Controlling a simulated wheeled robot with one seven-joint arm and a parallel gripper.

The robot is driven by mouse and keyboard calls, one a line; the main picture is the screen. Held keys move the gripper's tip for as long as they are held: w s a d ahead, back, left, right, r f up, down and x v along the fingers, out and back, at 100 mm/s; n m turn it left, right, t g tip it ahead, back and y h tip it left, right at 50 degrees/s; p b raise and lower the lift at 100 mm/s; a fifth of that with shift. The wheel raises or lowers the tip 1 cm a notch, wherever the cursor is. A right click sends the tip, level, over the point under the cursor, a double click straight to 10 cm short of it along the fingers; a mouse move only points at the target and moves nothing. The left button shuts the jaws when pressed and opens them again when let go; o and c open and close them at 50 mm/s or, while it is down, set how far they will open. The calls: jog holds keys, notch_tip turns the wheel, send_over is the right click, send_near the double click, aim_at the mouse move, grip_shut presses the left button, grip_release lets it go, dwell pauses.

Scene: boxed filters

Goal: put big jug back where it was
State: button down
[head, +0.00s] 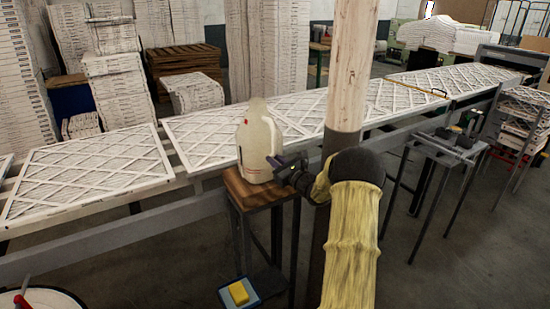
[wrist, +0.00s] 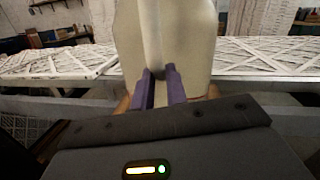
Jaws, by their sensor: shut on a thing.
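The big jug (head: 257,143) is cream white with a handle on its right side and small red marks on its front. It stands upright at the wooden top of a small stand (head: 262,193); I cannot tell whether its base touches the wood. My gripper (head: 284,166) reaches in from the right and is shut on the jug's handle. In the wrist view, the two purple fingers of my gripper (wrist: 160,85) are at the lower part of the jug (wrist: 188,50), which fills the upper middle. The far side of the jug is hidden.
A long conveyor with lattice filters (head: 85,170) runs behind the stand. A thick post (head: 349,75) rises close beside my arm. A yellow sponge (head: 239,292) lies in a blue tray low down. A metal side table (head: 450,148) stands at right.

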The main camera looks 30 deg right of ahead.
jog(key=c, duration=1.4)
grip_release()
jog(key=shift+s, duration=0.1)
jog(key=s+d+b, duration=0.2)
jog(key=s+b, duration=0.1)
jog(key=s, duration=0.8)
jog(key=shift+s+f, duration=0.4)
jog(key=shift+f, duration=0.05)
